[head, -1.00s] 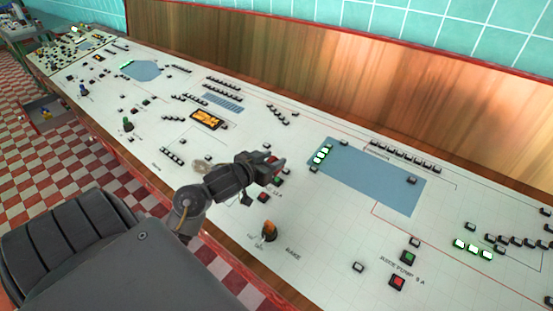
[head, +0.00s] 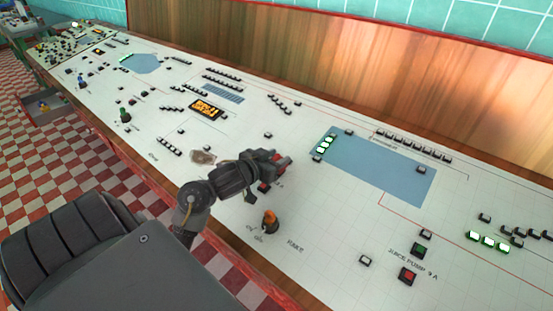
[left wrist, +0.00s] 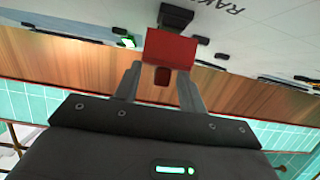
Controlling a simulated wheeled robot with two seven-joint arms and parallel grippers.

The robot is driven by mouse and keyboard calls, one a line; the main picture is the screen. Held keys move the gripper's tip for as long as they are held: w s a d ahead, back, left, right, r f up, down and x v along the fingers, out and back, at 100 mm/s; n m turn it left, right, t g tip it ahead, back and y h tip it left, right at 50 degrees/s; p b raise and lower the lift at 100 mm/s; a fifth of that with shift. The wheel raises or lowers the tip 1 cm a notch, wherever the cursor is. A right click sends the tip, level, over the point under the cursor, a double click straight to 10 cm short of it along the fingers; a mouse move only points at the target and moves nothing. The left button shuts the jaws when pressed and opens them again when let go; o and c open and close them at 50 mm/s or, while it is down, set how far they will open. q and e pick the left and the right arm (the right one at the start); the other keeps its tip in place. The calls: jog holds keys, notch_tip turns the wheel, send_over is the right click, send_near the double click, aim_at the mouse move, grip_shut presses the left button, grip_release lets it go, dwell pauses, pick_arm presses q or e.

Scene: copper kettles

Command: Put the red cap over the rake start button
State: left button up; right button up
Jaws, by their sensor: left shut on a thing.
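My left gripper (head: 277,160) is shut on the red cap (left wrist: 170,48) and holds it over the white control panel. Only a little red shows at the fingertips in the head view. In the left wrist view the gripper's two fingers (left wrist: 160,82) pinch a tab on the cap. Beyond the cap is a black button housing (left wrist: 176,15) beside printed letters "RAK"; its top colour is hidden. I cannot tell whether cap and housing touch. In the head view a red button (head: 264,187) sits just below the gripper. My right gripper is out of view.
An orange-topped lever (head: 270,220) stands in front of the gripper by a "RAKE" label. Green (head: 420,250) and red (head: 408,275) juice pump buttons are at right. A blue-grey area (head: 380,165) lies right of the gripper. A pale brown object (head: 203,157) lies left.

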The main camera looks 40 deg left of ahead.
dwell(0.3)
pick_arm(q)
jog(key=shift+s, duration=0.1)
dwell(0.5)
jog(key=shift+p, duration=0.8)
dwell(0.8)
jog(key=shift+w+f+b, duration=0.25)
jog(key=shift+f+b, duration=0.65)
jog(key=shift+f, duration=0.25)
dwell(0.8)
jog(key=o, duration=1)
jog(key=shift+o, duration=0.2)
